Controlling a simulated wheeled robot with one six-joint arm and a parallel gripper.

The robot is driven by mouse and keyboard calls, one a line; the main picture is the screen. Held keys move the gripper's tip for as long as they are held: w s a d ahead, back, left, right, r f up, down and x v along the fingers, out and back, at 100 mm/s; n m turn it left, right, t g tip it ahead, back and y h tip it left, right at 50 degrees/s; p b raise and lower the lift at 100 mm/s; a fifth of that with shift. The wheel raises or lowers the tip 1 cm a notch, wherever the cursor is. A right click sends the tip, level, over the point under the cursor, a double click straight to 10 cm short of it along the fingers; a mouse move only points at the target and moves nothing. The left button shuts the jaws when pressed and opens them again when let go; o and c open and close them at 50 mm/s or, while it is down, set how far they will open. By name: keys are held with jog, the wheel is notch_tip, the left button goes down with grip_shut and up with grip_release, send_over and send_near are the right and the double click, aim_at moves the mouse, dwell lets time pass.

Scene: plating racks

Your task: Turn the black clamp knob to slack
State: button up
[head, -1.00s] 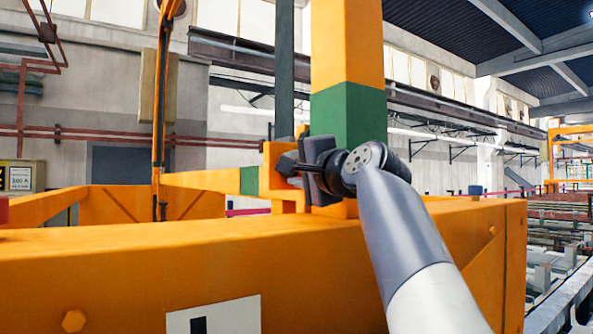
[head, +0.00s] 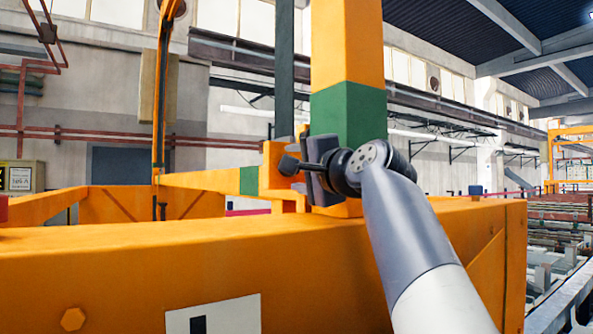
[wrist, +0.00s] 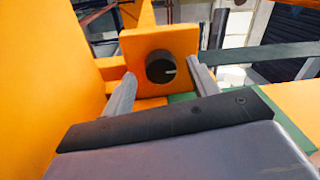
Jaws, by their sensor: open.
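The black clamp knob (wrist: 160,67) is round with a pale pointer line and sits on an orange plate (wrist: 182,42). In the wrist view its pointer line points to the right. My gripper (wrist: 162,82) is open, with one grey finger on each side of the knob and a gap on both sides. I cannot tell how far the fingertips are from the plate. In the head view my gripper (head: 290,165) is beside the orange bracket (head: 272,172), in front of the green-banded post (head: 350,112). The knob cannot be made out clearly there.
A wide orange beam (head: 200,265) crosses the front, below my arm. The orange post rises close behind my gripper. A display box (head: 20,177) is at the far left. Racks (head: 560,235) fill the right side.

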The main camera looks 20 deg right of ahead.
jog(key=b+v, duration=0.3)
jog(key=v, duration=0.7)
jog(key=shift+s, duration=0.1)
jog(key=p+x, duration=0.3)
jog(key=x, duration=0.8)
jog(key=shift+p, duration=0.4)
jog(key=shift+s+f, duration=0.1)
jog(key=shift+s, duration=0.05)
